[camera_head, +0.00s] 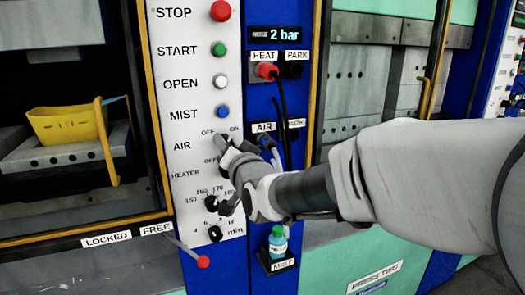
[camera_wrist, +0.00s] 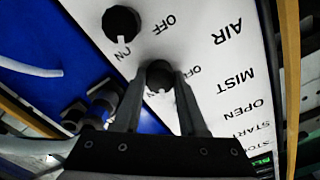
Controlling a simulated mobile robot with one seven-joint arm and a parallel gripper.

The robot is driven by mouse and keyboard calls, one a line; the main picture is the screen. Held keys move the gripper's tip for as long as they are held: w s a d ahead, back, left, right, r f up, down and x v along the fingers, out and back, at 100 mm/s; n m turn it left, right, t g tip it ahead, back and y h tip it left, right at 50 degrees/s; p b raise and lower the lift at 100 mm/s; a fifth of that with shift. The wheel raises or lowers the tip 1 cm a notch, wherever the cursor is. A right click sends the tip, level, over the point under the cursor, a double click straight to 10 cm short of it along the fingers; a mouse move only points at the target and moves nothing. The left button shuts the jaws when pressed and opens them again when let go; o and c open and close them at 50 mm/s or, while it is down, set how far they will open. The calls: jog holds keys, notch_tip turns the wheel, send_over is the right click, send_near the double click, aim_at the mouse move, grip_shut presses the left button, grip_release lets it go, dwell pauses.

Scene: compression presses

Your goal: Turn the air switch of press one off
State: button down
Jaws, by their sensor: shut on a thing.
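The air switch (camera_wrist: 160,73) is a black round knob in the AIR row of the white control panel (camera_head: 182,62). In the wrist view it sits between the two fingers of my gripper (camera_wrist: 160,82), which is shut on it. OFF and ON marks show beside it, partly covered; which one its pointer faces is unclear. In the head view my gripper (camera_head: 224,146) reaches the panel from the right and hides most of the knob. The heater switch (camera_wrist: 121,22), a similar black knob, is beside it, its white pointer towards ON.
Red (camera_head: 221,11), green (camera_head: 219,49), white and blue buttons are above the switch. A red plug with a black cable (camera_head: 267,71) hangs close to the right. Below are dials, a red-tipped lever (camera_head: 203,262) and a mist bottle (camera_head: 278,243). A yellow basket (camera_head: 68,124) stands left.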

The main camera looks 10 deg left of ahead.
jog(key=n+b, duration=0.9)
jog(key=n, duration=0.1)
jog(key=shift+n+b, duration=0.35)
jog(key=shift+n, duration=0.05)
dwell(0.3)
jog(key=shift+c, duration=2.3)
grip_release()
jog(key=p+v, duration=0.1)
jog(key=v, duration=1.6)
jog(key=shift+s, duration=0.25)
